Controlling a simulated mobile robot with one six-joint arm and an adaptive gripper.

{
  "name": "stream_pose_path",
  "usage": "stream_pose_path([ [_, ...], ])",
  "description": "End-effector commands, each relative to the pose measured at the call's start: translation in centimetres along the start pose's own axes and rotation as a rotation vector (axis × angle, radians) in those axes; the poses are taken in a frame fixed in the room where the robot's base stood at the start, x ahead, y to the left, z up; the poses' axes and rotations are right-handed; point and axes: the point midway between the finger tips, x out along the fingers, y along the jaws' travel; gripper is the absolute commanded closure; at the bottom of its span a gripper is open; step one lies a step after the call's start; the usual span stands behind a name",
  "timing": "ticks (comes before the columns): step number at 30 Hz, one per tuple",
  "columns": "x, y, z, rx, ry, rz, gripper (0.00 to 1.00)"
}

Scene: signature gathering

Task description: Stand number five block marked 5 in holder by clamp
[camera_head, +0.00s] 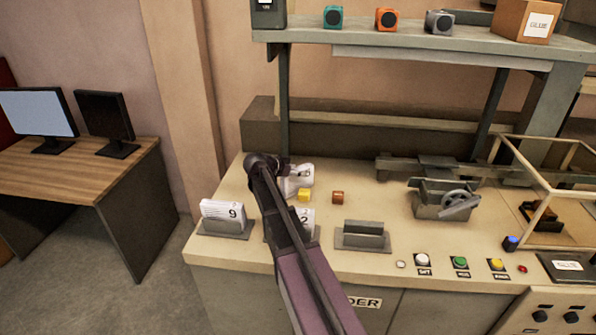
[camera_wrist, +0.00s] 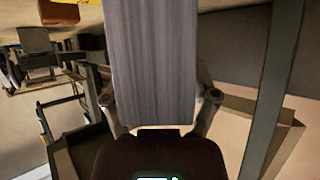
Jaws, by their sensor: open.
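A white block (camera_head: 302,174) lies at the back left of the bench, partly behind my arm; its dark numeral is too small to read surely. My gripper (camera_head: 283,168) is at this block. In the wrist view a grey, finely striped slab (camera_wrist: 150,60), apparently this block, stands between the spread fingers of my gripper (camera_wrist: 158,97); whether they touch it I cannot tell. The grey holder (camera_head: 362,238) nearest the clamp is empty. The grey clamp (camera_head: 442,200) with a handwheel stands right of and behind it; it also shows in the wrist view (camera_wrist: 36,45).
A block marked 9 (camera_head: 222,211) stands in the left holder (camera_head: 225,230). A block marked 2 (camera_head: 306,221) is at the middle holder, partly behind my arm. A yellow cube (camera_head: 304,195) and a brown cube (camera_head: 338,197) lie near the white block. Buttons line the front edge.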

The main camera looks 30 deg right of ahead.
Motion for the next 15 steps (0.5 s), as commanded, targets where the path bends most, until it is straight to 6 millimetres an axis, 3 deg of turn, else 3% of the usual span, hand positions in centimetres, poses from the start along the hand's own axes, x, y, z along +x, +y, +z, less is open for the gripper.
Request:
stream_pose_path([
  [8, -3.0, 0.1, -0.3, -0.002, 0.0, -0.002, 0.23],
  [15, -7.0, 0.0, -0.4, -0.001, 0.0, -0.002, 0.23],
])
